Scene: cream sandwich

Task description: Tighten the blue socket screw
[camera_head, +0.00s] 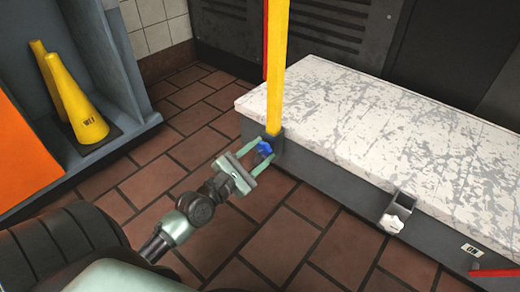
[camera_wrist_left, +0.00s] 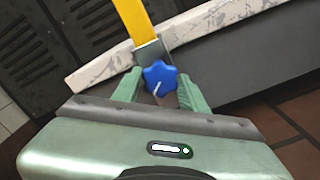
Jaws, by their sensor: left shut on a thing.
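The blue socket screw (camera_head: 265,148) is a blue lobed knob on the dark bracket (camera_head: 275,142) at the foot of a yellow post (camera_head: 277,75). My left gripper (camera_head: 263,151) has its green fingers on either side of the knob and is shut on it. In the left wrist view the blue knob (camera_wrist_left: 160,77) sits between the two fingertips (camera_wrist_left: 158,88), with a white line on its face. The fingers hide part of the bracket. My right gripper is not in view.
A scuffed white-topped platform (camera_head: 400,135) runs right from the post. A white knob (camera_head: 396,217) on a bracket and a red bar (camera_head: 495,272) are on its front side. Yellow cones (camera_head: 75,100) stand at left. Brown tiled floor (camera_head: 330,235) is clear in front.

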